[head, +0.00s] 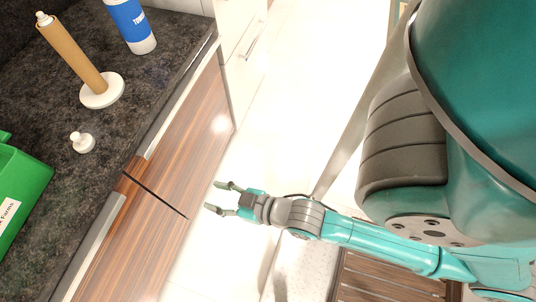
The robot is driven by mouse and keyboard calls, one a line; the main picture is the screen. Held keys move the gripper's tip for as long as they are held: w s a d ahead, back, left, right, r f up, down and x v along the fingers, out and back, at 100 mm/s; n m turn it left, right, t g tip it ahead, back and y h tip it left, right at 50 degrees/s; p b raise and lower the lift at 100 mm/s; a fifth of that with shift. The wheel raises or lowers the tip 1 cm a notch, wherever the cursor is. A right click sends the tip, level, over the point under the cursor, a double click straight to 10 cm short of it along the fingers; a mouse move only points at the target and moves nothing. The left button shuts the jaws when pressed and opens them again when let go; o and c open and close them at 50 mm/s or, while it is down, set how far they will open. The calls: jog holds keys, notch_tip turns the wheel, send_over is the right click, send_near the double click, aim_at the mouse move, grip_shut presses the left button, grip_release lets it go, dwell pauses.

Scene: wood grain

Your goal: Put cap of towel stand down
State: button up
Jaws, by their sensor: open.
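The towel stand (75,55) stands upright on the dark counter at the upper left, with a round white base and a brown tube on its post. A small white cap (82,142) with a knob sits on the counter below the stand, apart from it. My gripper (213,197) is open and empty. It is in front of the counter, over the floor side by the wooden cabinet fronts, to the right of the cap. Nothing touches its fingers.
A blue and white roll (132,25) stands behind the stand. A green box (22,190) with a white label is at the left edge. The dark counter (105,185) is bare around the cap. Its front edge lies between the cap and my gripper.

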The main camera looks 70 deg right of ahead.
jog(key=f+v, duration=0.1)
jog(key=v, duration=1.4)
jog(key=shift+s, duration=0.6)
